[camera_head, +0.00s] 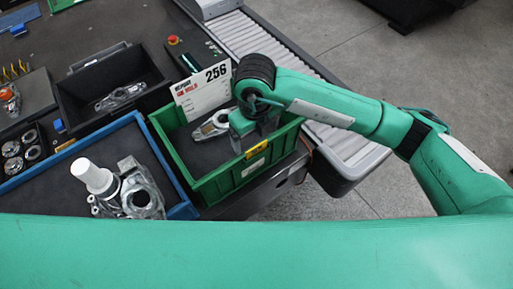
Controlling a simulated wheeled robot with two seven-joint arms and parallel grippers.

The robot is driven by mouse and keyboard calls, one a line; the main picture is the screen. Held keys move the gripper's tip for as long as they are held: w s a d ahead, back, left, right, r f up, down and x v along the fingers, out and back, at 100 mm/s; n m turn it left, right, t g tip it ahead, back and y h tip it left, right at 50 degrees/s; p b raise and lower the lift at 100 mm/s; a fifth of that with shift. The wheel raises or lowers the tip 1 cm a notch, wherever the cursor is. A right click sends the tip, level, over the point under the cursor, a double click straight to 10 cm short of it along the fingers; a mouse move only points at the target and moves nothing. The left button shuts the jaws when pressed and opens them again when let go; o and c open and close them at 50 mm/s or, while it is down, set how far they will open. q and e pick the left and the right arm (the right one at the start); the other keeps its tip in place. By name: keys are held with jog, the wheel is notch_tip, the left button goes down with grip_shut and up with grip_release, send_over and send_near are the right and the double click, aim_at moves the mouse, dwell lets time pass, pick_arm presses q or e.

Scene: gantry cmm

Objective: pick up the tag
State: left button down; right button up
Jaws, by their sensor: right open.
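A white tag (202,93) with red print and the number 256 stands tilted at the back edge of the green bin (170,148). I cannot tell whether it rests on the bin rim. My right gripper (250,135) is open, over the right part of the green bin, a little right of and in front of the tag. The tag is not between its fingers. A metal connecting rod (212,125) lies in the bin, its right end hidden by my gripper. My left gripper is not in view.
A blue-edged tray (40,192) with a white cylinder and metal castings stands left of the green bin. A black bin (80,112) holds another rod. A red button (173,40) and a roller conveyor (262,45) lie behind. Open floor is at the right.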

jog(key=f+p, duration=0.1)
jog(key=f, duration=0.1)
jog(key=f+p, duration=0.1)
jog(key=f, duration=0.1)
jog(key=shift+w+d, duration=0.2)
jog(key=shift+f, duration=0.35)
jog(key=c, duration=1.1)
jog(key=shift+o, duration=0.2)
jog(key=shift+r, duration=0.1)
jog(key=shift+r, duration=0.5)
notch_tip(320, 180, up, 18)
jog(key=b, duration=0.5)
notch_tip(320, 180, up, 5)
jog(key=p, duration=0.2)
send_over(257, 146)
jog(key=shift+r, duration=0.2)
